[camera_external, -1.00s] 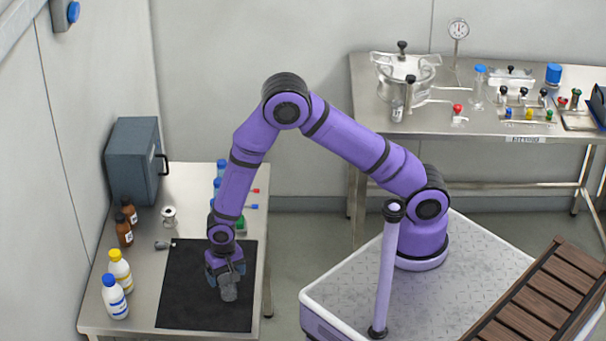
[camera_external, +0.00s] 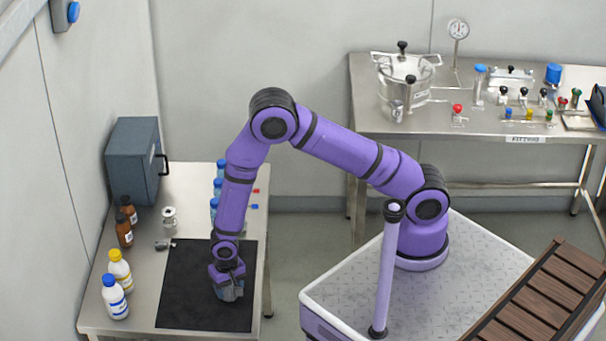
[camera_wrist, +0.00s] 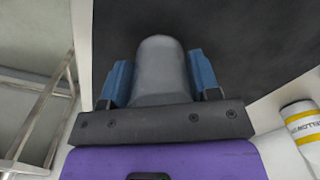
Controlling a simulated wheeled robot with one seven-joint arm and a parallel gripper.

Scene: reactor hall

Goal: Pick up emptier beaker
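My gripper (camera_external: 229,295) is low over the black mat (camera_external: 185,310) on the left bench, pointing down. In the wrist view its two blue fingers (camera_wrist: 160,78) stand on either side of a smooth grey object (camera_wrist: 162,62) with a rounded end. The fingers lie very close to its sides; I cannot tell whether they press on it. Whether this object is a beaker is not clear, and no fill level shows. In the external view the gripper mostly hides it. I cannot make out another beaker on the mat.
On the left bench stand a yellow-capped bottle (camera_external: 120,272), a blue-capped bottle (camera_external: 115,298), brown bottles (camera_external: 124,230), a grey cabinet (camera_external: 133,165) and small metal fittings (camera_external: 169,217). Blue-capped containers (camera_external: 218,187) stand behind my forearm. The mat's front part is clear.

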